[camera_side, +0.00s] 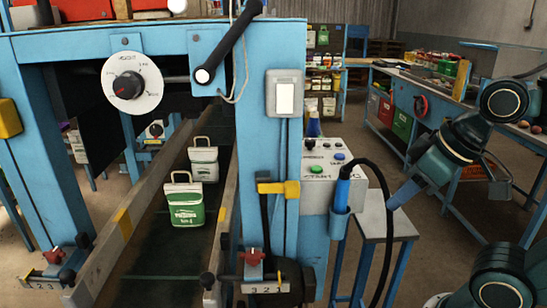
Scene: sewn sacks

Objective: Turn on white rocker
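The white rocker (285,98) is a pale upright rectangle in a grey frame. It is mounted on the front of the blue post, right of the centre of the machine. I cannot tell from its face which way it is tipped. My gripper (402,196) seems to be the blue-grey tapered end of the arm, right of and below the rocker, well apart from it. Its fingers are too small and dark to tell open from shut. I see nothing held in it.
A black lever (228,45) slants left of the rocker. A control box (322,175) with coloured buttons and a blue-handled tool (342,190) on a black cable stand between post and arm. A dial (131,84) is at left.

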